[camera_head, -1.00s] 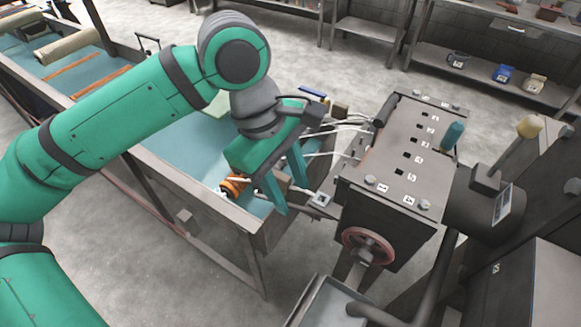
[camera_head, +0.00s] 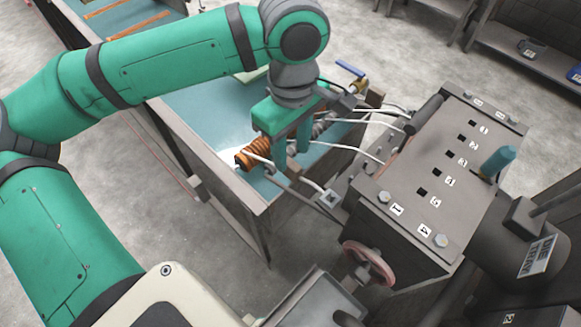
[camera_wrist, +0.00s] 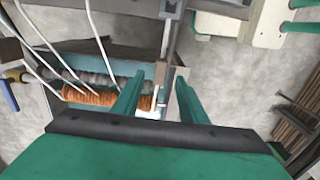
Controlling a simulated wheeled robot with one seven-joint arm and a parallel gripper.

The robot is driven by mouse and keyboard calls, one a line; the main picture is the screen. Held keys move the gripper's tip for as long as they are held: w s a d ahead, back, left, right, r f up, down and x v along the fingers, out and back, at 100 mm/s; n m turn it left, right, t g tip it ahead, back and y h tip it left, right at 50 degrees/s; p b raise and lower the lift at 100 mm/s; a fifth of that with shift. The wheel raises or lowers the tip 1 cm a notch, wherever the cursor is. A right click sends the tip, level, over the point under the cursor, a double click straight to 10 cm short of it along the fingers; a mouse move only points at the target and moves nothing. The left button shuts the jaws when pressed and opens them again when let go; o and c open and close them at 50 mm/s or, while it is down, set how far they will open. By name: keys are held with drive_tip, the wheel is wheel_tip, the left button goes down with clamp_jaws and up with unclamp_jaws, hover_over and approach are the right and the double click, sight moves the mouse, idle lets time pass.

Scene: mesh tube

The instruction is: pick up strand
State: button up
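Several white strands run from the blue trough toward the grey machine. The nearest strand (camera_head: 308,182) leaves the orange coil (camera_head: 253,152) and passes by my gripper toward a small pale clip (camera_head: 327,197). My gripper (camera_head: 290,163) is over the trough's end wall, with its fingers pointing down. In the wrist view my gripper (camera_wrist: 160,77) has its two green fingers apart, with a pale strand (camera_wrist: 165,40) appearing between or just beyond the tips. I cannot tell how deep the strand sits between them. Other strands (camera_wrist: 102,40) lie to the left there.
The grey machine (camera_head: 445,175) with numbered square holes stands to the right, with a red handwheel (camera_head: 368,262) at its near side. The trough (camera_head: 205,110) has a raised rim. A valve with a blue handle (camera_head: 350,68) is behind my gripper.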

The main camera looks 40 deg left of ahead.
sight(290, 162)
drive_tip(key=shift+a+f, duration=0.15)
drive_tip(key=shift+f, duration=1.15)
drive_tip(key=shift+a+f, duration=0.1)
drive_tip(key=shift+f, duration=1.2)
clamp_jaws()
